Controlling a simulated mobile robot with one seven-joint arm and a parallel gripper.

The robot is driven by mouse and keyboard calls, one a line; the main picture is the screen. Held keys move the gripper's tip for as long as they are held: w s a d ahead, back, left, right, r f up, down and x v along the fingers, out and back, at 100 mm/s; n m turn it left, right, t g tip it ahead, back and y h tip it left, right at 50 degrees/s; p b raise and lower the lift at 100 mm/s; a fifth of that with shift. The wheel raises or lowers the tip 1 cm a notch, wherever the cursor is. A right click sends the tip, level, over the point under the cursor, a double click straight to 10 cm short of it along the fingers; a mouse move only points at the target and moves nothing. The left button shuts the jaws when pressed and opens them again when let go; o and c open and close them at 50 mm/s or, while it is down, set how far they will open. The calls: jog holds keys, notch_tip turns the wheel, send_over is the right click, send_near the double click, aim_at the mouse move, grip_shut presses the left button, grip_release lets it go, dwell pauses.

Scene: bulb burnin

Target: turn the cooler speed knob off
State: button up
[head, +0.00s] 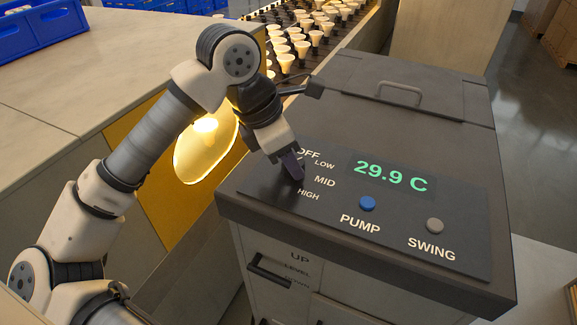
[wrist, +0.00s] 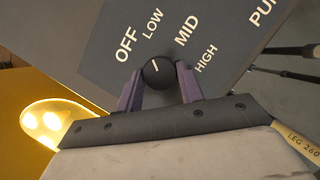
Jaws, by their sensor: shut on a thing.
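The cooler speed knob (wrist: 157,74) is a small round black knob with a white pointer line. It shows in the wrist view between my two purple fingers. The pointer faces up toward the labels, roughly on the LOW side; I cannot tell its exact setting. The OFF label (wrist: 126,45) is at its upper left, then LOW, MID and HIGH run round to the right. My gripper (wrist: 159,84) is shut on the knob, one finger on each side. In the head view my gripper (head: 292,168) covers the knob on the cooler's top panel (head: 330,225).
The cooler display (head: 390,176) reads 29.9 C. A blue PUMP button (head: 367,203) and a grey SWING button (head: 434,226) sit right of the knob. A lit lamp (head: 206,145) glows left of the cooler, close to my arm. Several bulbs (head: 300,45) stand behind.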

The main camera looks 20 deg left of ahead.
jog(key=n+b, duration=0.1)
jog(key=b, duration=0.1)
jog(key=n+b, duration=0.1)
jog(key=b, duration=0.1)
jog(key=n+t+y+b, duration=0.1)
jog(key=n, duration=0.1)
jog(key=shift+d+f+b, duration=0.1)
jog(key=shift+f+b, duration=0.15)
jog(key=shift+b, duration=0.15)
jog(key=shift+s+d+r+n+y+b, duration=0.1)
jog(key=shift+n+y+b, duration=0.2)
jog(key=shift+n+b, duration=0.4)
jog(key=shift+r+n+y+b, duration=0.1)
jog(key=shift+n+y+b, duration=0.2)
jog(key=shift+n+b, duration=0.4)
jog(key=shift+r, duration=0.1)
jog(key=o, duration=1)
jog(key=v, duration=0.9)
jog(key=b+v, duration=0.1)
jog(key=v, duration=0.3)
jog(key=shift+s+r, duration=0.25)
jog(key=shift+s, duration=0.15)
